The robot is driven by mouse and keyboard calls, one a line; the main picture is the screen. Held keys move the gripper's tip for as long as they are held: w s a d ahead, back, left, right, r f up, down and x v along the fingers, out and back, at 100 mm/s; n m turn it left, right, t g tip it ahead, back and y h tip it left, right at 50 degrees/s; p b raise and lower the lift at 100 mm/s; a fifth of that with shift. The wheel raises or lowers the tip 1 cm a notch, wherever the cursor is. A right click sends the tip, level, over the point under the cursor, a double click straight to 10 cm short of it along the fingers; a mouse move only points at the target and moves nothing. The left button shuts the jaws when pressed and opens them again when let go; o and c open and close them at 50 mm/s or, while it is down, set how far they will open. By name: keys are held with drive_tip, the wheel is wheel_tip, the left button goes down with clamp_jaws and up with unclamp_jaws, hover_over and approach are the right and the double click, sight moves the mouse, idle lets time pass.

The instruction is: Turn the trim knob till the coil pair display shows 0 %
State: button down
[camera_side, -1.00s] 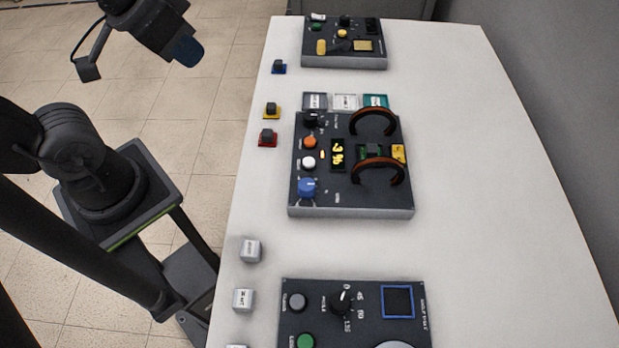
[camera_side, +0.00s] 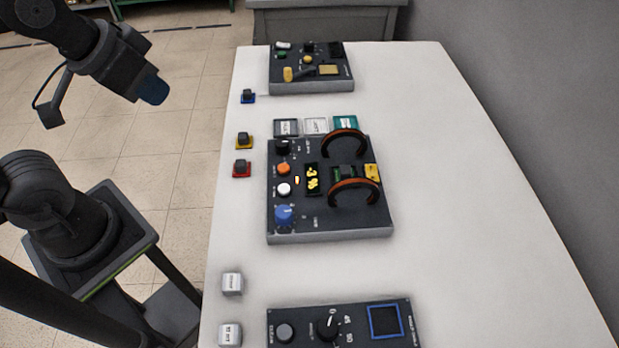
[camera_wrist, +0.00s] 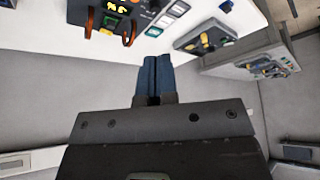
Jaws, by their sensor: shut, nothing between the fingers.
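The middle dark panel (camera_side: 330,228) on the white table carries two upright copper-brown coil rings (camera_side: 343,140) (camera_side: 354,190) on its right half. A small dark display (camera_side: 312,179) with yellow characters sits left of the rings; its reading is too blurred to make out. A blue knob (camera_side: 284,215) is at the panel's near left corner and a black knob (camera_side: 283,147) at its far left; their labels are unreadable. My gripper (camera_side: 152,92) has blue fingers, shut and empty, above the floor left of the table, well away from the panel. The shut fingers also show in the wrist view (camera_wrist: 157,75).
An orange button (camera_side: 284,169) and white button (camera_side: 285,189) sit between the knobs. Tiles (camera_side: 316,126) lie behind the panel, small colored-base blocks (camera_side: 243,140) to its left. Other panels stand at the back (camera_side: 312,86) and front (camera_side: 360,328). The table's right side is clear.

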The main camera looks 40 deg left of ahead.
sight(283, 212)
drive_tip(key=c, duration=1.9)
unclamp_jaws()
drive_tip(key=shift+o, duration=1.7)
drive_tip(key=shift+w+d, duration=0.25)
drive_tip(key=shift+w, duration=0.05)
drive_tip(key=o, duration=0.6)
drive_tip(key=w+d+f+n+g, duration=0.3)
drive_tip(key=w+d, duration=0.2)
drive_tip(key=d, duration=0.1)
drive_tip(key=shift+d+f+h, duration=0.25)
drive_tip(key=shift+h, duration=0.05)
drive_tip(key=shift+o, duration=1)
drive_tip(key=w+d+f+n+g, duration=0.2)
drive_tip(key=d+f, duration=0.5)
drive_tip(key=d, duration=0.1)
drive_tip(key=shift+w+f+n+g, duration=0.15)
drive_tip(key=shift+w+n+g, duration=0.15)
drive_tip(key=shift+n, duration=0.1)
drive_tip(key=f, duration=1.4)
drive_tip(key=shift+d+f, duration=0.1)
drive_tip(key=shift+d, duration=0.2)
drive_tip(key=c, duration=0.9)
